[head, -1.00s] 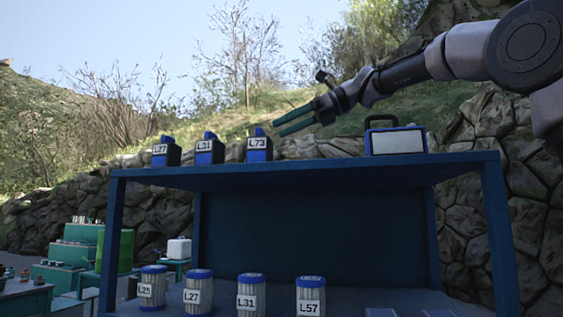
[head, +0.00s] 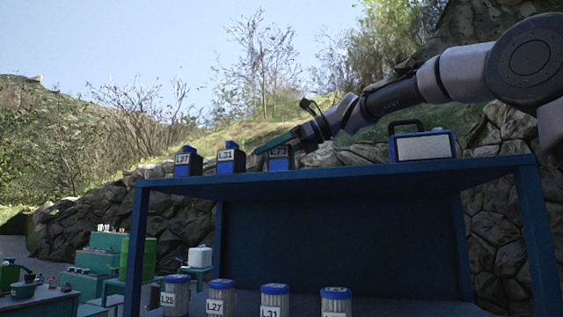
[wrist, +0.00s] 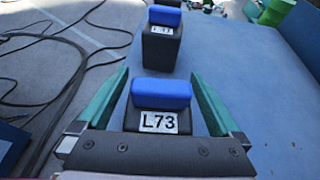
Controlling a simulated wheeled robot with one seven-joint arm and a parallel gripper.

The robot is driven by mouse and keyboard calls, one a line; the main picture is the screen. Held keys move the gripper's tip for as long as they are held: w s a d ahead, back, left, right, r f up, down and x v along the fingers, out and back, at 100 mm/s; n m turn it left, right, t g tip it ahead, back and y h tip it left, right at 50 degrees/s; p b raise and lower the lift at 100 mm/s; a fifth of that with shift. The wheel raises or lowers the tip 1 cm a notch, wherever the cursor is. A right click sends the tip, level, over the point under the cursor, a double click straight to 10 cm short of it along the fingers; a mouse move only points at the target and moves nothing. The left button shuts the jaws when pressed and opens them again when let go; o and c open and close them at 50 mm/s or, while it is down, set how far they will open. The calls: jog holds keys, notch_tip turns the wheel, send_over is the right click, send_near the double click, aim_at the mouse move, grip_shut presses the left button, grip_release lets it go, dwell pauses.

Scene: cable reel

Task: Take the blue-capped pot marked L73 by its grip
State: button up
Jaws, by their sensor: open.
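The blue-capped pot marked L73 (wrist: 158,118) is a dark block with a blue grip on top and a white label, in the wrist view. In the head view the L73 pot (head: 280,161) stands on the top shelf, partly hidden by my gripper. My gripper (wrist: 160,85) is open, with one green finger on each side of the blue grip. Gaps show between the fingers and the grip. In the head view my gripper (head: 274,147) is at the height of the pot's top.
The pots marked L31 (head: 231,160) and L27 (head: 187,163) stand to the left on the same blue shelf (head: 340,176). A blue case with a handle (head: 423,146) stands to the right. Several labelled canisters stand on the lower level. Black cables (wrist: 75,60) lie on the ground beyond the shelf.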

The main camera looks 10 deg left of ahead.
jog(key=shift+r, duration=0.1)
jog(key=c, duration=1.5)
